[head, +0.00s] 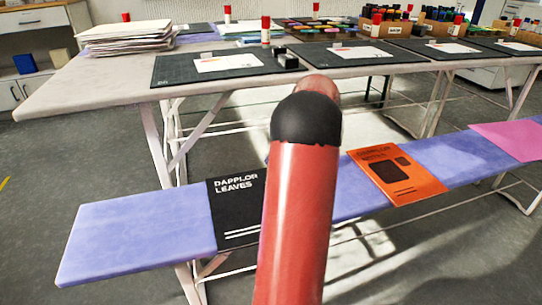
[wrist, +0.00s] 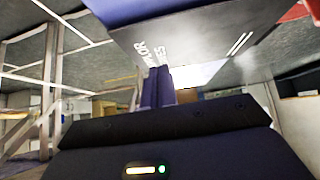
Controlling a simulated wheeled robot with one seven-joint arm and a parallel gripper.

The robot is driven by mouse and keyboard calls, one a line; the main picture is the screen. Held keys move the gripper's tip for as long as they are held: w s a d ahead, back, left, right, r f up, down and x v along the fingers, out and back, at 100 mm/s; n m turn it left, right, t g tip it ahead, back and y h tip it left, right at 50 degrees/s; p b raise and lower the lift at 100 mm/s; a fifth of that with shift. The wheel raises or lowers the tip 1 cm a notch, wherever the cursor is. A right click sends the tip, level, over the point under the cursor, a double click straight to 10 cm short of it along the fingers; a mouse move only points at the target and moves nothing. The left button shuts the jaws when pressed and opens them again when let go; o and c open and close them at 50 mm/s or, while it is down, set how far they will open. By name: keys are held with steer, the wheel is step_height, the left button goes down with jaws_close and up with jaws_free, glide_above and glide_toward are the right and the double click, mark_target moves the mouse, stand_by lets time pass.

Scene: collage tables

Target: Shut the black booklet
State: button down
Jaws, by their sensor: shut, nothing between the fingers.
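The black booklet (head: 228,215), titled "DAPPLOR LEAVES", lies on the lavender bench (head: 130,235) with its printed cover facing up. My red arm hides its right side in the head view, so I cannot tell there how far it is open. In the wrist view the black cover (wrist: 200,35) with white print fills the top, close beyond the fingers. My gripper (wrist: 158,84) is shut and empty, its dark fingers just below the lettering in the picture. I cannot tell whether they touch the cover. The gripper is hidden behind my arm in the head view.
An orange booklet (head: 397,175) and a pink sheet (head: 508,139) lie farther right on the bench. Behind it stands a long table (head: 100,87) with black mats (head: 180,70), a paper stack (head: 127,40) and glue sticks. The bench's left end is clear.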

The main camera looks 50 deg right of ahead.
steer(key=shift+s+d+f+b, duration=0.2)
steer(key=shift+f+b, duration=0.25)
steer(key=shift+f, duration=0.45)
steer(key=shift+s+d+f+b, duration=0.1)
steer(key=shift+d+f+b, duration=0.15)
steer(key=shift+f+b, duration=0.5)
steer(key=shift+s+d+f+b, duration=0.1)
steer(key=shift+d+f+b, duration=0.1)
steer(key=shift+f, duration=0.9)
